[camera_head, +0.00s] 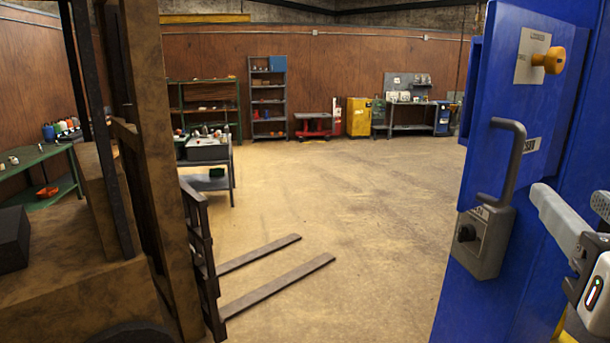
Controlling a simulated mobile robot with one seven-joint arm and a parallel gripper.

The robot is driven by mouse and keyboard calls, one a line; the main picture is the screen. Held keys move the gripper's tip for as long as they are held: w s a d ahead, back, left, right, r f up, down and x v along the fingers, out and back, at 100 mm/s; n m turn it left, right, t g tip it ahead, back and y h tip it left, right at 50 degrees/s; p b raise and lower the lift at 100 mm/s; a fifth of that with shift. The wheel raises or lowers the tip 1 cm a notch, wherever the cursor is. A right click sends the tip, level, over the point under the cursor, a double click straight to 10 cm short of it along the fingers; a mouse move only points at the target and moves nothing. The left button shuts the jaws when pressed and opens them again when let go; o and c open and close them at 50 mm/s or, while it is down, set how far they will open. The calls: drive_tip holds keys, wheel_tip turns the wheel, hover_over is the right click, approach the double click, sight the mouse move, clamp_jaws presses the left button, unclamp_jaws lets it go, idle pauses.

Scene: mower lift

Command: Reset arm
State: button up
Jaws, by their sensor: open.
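My gripper (570,196) is at the right edge, partly cut off by the frame. Its two grey fingers stand apart with nothing seen between them. Behind and left of it is a tall blue metal housing (540,135). The housing carries an orange knob (553,60) on a pale plate, a grey bar handle (517,150) and a grey box (483,240) with a black knob. The fingers appear just right of the box and below the handle; I cannot tell whether they touch the housing.
A brown forklift (75,290) fills the left, its two forks (275,285) low over the floor. A green table (45,152), a dark bench (205,165), shelves (268,100), a red cart (312,122) and a yellow cabinet (358,117) stand farther back. The middle floor is clear.

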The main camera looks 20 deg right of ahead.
drive_tip(key=w+a+f+m+g+y+b, duration=0.1)
drive_tip(key=w+a+f+m+g+y, duration=0.2)
drive_tip(key=f+m, duration=0.6)
drive_tip(key=w+a+f+m+g+y+b, duration=0.2)
drive_tip(key=a+f+m, duration=0.4)
drive_tip(key=f+m, duration=0.4)
drive_tip(key=w+a+f+m+g+y+b, duration=0.1)
drive_tip(key=w+a+f+m+g+y, duration=0.3)
drive_tip(key=f+m, duration=0.6)
drive_tip(key=shift+w+a+f+y+b, duration=0.15)
drive_tip(key=shift+w+a+y+b, duration=0.25)
drive_tip(key=shift+w+y, duration=0.45)
